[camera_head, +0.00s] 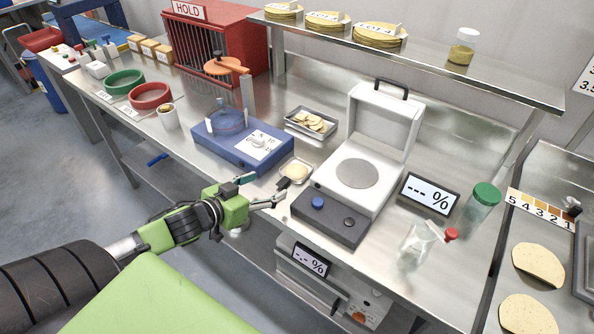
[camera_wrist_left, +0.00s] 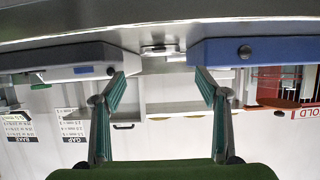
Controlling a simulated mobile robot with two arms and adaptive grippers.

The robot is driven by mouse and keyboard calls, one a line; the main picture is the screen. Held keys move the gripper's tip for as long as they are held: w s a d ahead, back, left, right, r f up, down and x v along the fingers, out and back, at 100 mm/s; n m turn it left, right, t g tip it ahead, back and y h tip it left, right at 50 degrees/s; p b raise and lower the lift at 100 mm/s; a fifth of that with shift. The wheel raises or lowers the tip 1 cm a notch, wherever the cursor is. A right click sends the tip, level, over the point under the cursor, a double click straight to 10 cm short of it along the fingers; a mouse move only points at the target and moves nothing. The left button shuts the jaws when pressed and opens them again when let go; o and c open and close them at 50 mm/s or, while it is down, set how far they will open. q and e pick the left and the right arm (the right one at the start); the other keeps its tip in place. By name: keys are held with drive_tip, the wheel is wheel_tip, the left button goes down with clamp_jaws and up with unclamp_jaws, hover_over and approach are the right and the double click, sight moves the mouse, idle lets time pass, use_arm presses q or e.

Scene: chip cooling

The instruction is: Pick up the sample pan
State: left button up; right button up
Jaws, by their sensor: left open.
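The sample pan (camera_head: 295,171) is a small shallow metal pan with pale contents and a dark handle pointing toward my gripper. It sits on the steel bench between the blue device and the white analyzer with its lid up. In the left wrist view, which is upside down, the small pan (camera_wrist_left: 160,48) shows between the two machines, ahead of my fingers. My left gripper (camera_head: 266,189) is open and empty, just short of the handle at the bench's front edge. The wrist view also shows the open fingers (camera_wrist_left: 160,84) apart, with nothing between them. My right gripper is not in view.
The blue device (camera_head: 222,145) stands left of the pan. The analyzer (camera_head: 352,175) stands close on its right. A metal tray of chips (camera_head: 311,124) lies behind. Free room around the pan is narrow.

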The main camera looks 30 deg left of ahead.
sight(287, 178)
use_arm(q)
drive_tip(key=shift+x, duration=0.8)
drive_tip(key=x, duration=0.3)
drive_tip(key=shift+w, duration=0.3)
drive_tip(key=shift+w+f, duration=0.3)
drive_tip(key=shift+w, duration=0.25)
drive_tip(key=shift+w+p, duration=0.4)
drive_tip(key=shift+w, duration=0.05)
drive_tip(key=x, duration=0.3)
drive_tip(key=shift+d+p, duration=0.1)
drive_tip(key=shift+p, duration=0.3)
drive_tip(key=shift+w+f, duration=0.25)
drive_tip(key=shift+w, duration=0.45)
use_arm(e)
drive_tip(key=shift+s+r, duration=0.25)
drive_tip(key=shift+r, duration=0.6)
use_arm(q)
drive_tip(key=c, duration=0.7)
